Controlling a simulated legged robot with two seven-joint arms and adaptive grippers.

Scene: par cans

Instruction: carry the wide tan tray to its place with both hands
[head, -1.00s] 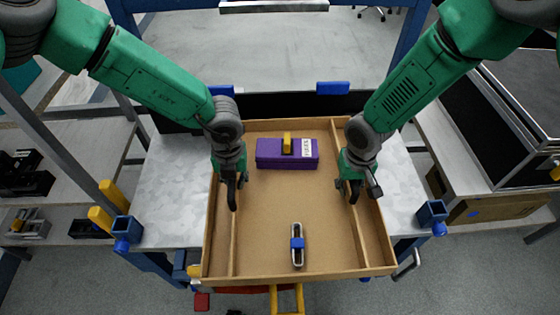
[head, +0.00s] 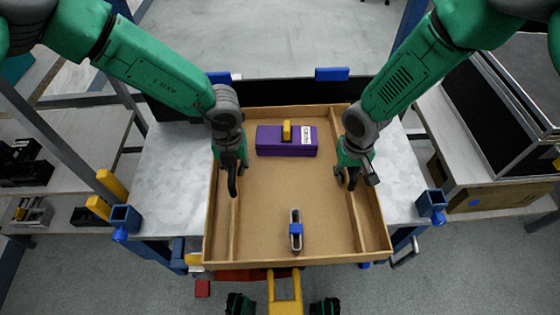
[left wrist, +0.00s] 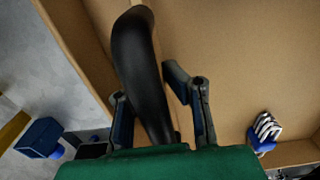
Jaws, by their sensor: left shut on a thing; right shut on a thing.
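The wide tan tray (head: 265,213) is a shallow box with a divider near each side, and it also shows in the left wrist view (left wrist: 225,60). It is over the grey table, its near edge reaching past the table's front. My left gripper (head: 233,188) is shut on the tray's left divider. My right gripper (head: 352,182) is shut on the tray's right divider. A purple box (head: 286,140) with a yellow handle sits at the far end inside the tray. A small item with a blue band (head: 296,230) lies near the front. Whether the tray touches the table is hidden.
The grey table (head: 170,190) shows bare on both sides of the tray. Blue posts (head: 124,220) stand at its front corners. A side bench (head: 60,195) is at the left, and a black case (head: 505,110) is at the right.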

